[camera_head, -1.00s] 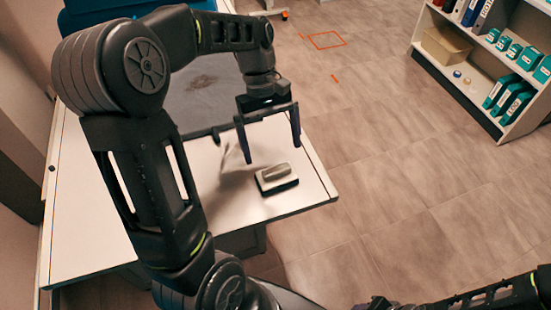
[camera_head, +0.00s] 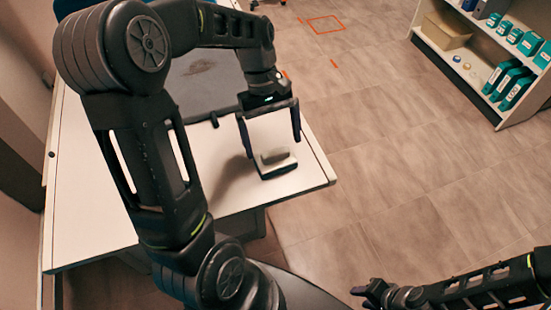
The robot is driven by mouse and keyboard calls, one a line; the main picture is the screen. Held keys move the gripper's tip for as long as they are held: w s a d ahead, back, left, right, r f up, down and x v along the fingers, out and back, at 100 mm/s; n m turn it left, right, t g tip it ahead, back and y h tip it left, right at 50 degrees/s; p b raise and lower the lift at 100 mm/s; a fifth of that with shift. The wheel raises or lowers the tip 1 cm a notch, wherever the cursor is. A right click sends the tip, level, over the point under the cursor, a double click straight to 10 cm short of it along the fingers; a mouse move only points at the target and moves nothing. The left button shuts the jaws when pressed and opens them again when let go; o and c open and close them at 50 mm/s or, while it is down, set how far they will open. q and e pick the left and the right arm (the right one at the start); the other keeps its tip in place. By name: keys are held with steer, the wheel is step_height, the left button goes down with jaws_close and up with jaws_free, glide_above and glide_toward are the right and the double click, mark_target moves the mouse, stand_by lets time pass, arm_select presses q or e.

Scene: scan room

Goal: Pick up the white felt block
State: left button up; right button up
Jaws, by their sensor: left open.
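The white felt block (camera_head: 277,169) lies near the right edge of the white table (camera_head: 225,196), with a grey-beige raised part on top. My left gripper (camera_head: 273,149) points down over it and is open, one finger on each side of the block's upper part in the picture. I see no contact, and cannot tell the height of the fingertips above the table. My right gripper (camera_head: 372,292) is at the bottom right, away from the table, small and dark; its jaw opening is unclear.
A dark grey mat (camera_head: 205,90) lies on the table behind the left gripper. A shelf with teal boxes and binders (camera_head: 505,85) stands at the far right. The tiled floor between the table and shelf is clear, apart from orange markings (camera_head: 327,24).

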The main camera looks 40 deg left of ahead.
mark_target(275, 151)
arm_select(q)
steer(key=p+x, duration=0.1)
steer(key=x, duration=0.3)
steer(key=shift+s+d+f, duration=0.1)
steer(key=shift+f, duration=0.3)
steer(key=shift+c, duration=0.2)
steer(key=c, duration=1.1)
step_height(275, 151, up, 10)
steer(key=shift+r+b, duration=0.1)
steer(key=shift+b, duration=0.45)
